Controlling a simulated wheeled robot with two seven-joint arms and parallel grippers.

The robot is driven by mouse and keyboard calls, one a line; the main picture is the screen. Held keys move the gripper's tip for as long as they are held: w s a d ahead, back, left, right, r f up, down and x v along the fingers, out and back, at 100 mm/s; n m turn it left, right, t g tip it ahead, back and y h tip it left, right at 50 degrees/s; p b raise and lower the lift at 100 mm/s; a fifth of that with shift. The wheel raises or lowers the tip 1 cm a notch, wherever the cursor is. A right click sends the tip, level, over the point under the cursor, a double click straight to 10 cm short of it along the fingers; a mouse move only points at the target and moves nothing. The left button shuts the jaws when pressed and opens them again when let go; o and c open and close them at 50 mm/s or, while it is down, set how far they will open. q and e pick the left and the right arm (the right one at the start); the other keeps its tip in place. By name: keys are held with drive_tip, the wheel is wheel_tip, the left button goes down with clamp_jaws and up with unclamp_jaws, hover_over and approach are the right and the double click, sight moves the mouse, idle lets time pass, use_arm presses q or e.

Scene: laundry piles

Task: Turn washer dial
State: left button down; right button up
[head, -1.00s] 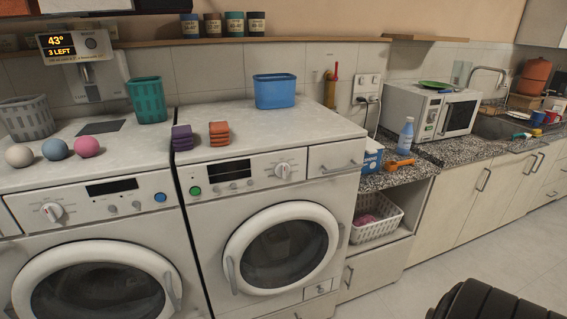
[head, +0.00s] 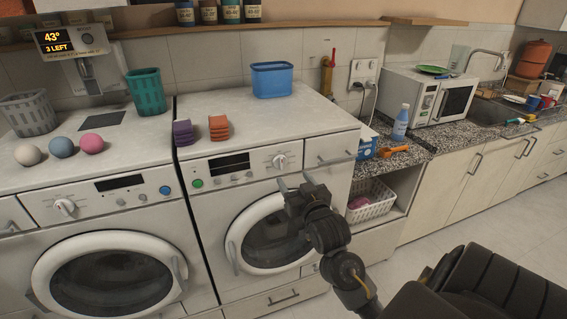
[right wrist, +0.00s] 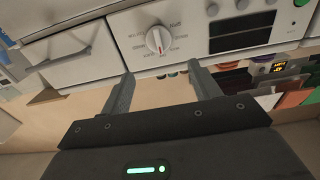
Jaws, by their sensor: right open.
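The right washer (head: 205,222) is a white front-loader with a round dial (head: 280,161) at the right of its panel. In the right wrist view the same dial (right wrist: 158,40) is a white knob with a red mark, beyond and between my fingers. My right gripper (head: 294,182) is open and empty, in front of the washer just below the dial and apart from it. Its two fingers also show in the right wrist view (right wrist: 165,84). The left washer (head: 20,240) has a similar dial (head: 65,207). My left gripper is not in view.
On the washers stand a blue basket (head: 272,80), a green basket (head: 147,92), a grey basket (head: 28,114), dryer balls (head: 61,147) and folded cloths (head: 218,128). A granite counter (head: 405,160) adjoins on the right.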

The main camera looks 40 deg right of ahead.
sight(282, 162)
drive_tip(key=p+x, duration=0.2)
drive_tip(key=x, duration=0.7)
drive_tip(key=shift+w+d, duration=0.1)
drive_tip(key=shift+w, duration=0.15)
drive_tip(key=c, duration=1)
